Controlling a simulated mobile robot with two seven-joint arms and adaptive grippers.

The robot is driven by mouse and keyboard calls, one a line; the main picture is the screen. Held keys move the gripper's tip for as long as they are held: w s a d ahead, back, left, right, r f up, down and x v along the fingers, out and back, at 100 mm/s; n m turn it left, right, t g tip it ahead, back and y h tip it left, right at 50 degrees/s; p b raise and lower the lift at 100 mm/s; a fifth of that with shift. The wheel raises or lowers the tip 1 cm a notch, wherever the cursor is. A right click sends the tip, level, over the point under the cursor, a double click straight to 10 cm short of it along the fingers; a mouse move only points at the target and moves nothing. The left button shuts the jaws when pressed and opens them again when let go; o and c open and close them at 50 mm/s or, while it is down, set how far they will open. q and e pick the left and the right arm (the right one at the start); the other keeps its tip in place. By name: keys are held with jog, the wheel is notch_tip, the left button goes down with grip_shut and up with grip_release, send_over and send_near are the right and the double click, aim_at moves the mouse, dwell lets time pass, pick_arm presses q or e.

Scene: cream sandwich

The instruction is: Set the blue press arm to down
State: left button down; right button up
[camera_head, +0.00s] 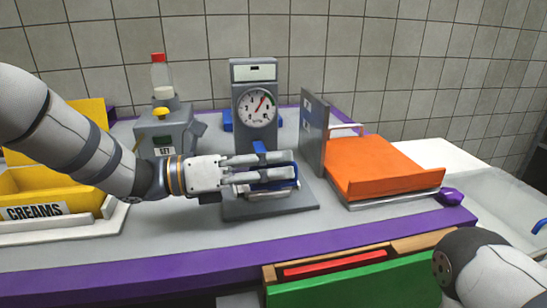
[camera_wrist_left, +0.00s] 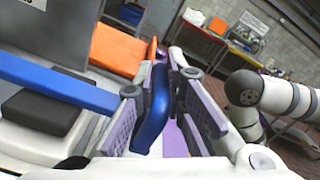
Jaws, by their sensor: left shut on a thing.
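The grey press (camera_head: 254,117) with a round dial stands in the middle of the counter in the head view. Its blue press arm (camera_head: 259,147) reaches forward from the column, partly hidden by my gripper. In the left wrist view the blue arm (camera_wrist_left: 60,84) passes above a black pad (camera_wrist_left: 42,110). My left gripper (camera_head: 287,174) is over the front of the press base (camera_head: 290,203). Its fingers (camera_wrist_left: 160,100) are shut around the blue curved handle of the arm (camera_wrist_left: 152,112). My right gripper is not in view; only part of my right arm shows.
A yellow creams bin (camera_head: 40,187) and a grey dispenser (camera_head: 165,130) stand at left. A green-fronted drawer (camera_head: 360,281) is below the counter's purple edge (camera_head: 150,268).

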pick_arm(q)
jog(key=shift+s+d+f, duration=0.15)
jog(key=c, duration=1.7)
grip_release()
jog(key=shift+o, duration=0.2)
jog(key=shift+d, duration=0.1)
jog(key=shift+a, duration=0.4)
jog(key=v, duration=1.1)
jog(key=shift+a, duration=0.1)
